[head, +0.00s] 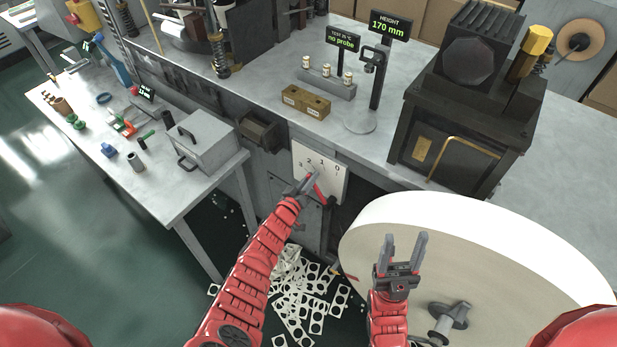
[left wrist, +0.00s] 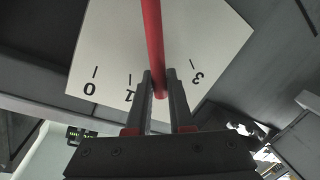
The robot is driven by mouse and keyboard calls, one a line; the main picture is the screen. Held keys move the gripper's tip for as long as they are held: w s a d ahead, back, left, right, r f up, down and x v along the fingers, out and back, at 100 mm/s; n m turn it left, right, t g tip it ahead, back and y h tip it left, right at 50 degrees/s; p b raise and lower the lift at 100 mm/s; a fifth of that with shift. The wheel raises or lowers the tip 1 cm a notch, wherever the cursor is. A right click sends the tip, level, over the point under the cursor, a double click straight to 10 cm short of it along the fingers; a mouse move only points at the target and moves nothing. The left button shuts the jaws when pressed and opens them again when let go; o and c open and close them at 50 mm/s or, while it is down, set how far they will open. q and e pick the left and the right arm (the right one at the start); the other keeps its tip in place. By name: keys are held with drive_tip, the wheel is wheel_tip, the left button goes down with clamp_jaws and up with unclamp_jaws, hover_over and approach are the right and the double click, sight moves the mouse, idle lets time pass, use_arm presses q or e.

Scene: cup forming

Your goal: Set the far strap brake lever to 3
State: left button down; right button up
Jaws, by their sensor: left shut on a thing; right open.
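The brake lever is a red bar (head: 319,191) in front of a white plate (head: 335,185) marked 3, 2, 1, 0 on the bench's front. In the left wrist view, the red lever (left wrist: 153,40) crosses the white plate (left wrist: 105,45) and runs between the fingers. It lies between the 3 and the second mark from the 0, covering that part of the scale. My left gripper (head: 304,182) is shut on the lever; the fingers show close up in the left wrist view (left wrist: 160,85). My right gripper (head: 405,240) is open and empty, pointing up before the white roll.
A large white strap roll (head: 390,212) stands right of the plate, close to my right gripper. Punched scrap sheets (head: 305,295) lie on the floor below. A side table with a grey box (head: 205,142) stands left. The bench (head: 285,65) carries a height gauge (head: 376,80) and a dark machine (head: 450,120).

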use_arm(q)
drive_tip(key=shift+w+a+f+n, duration=0.1)
drive_tip(key=shift+w+a+n, duration=0.05)
drive_tip(key=shift+n, duration=0.15)
drive_tip(key=shift+w+a+f+n, duration=0.25)
drive_tip(key=shift+a+f+n, duration=0.05)
drive_tip(key=shift+a, duration=0.05)
drive_tip(key=a+f+n+b, duration=0.1)
drive_tip(key=b, duration=0.1)
drive_tip(key=w+a+f+n+g+b, duration=0.1)
drive_tip(key=f+n+b, duration=0.1)
drive_tip(key=shift+w, duration=0.15)
idle(0.5)
idle(0.4)
drive_tip(key=c, duration=0.8)
unclamp_jaws()
drive_tip(key=shift+f, duration=0.1)
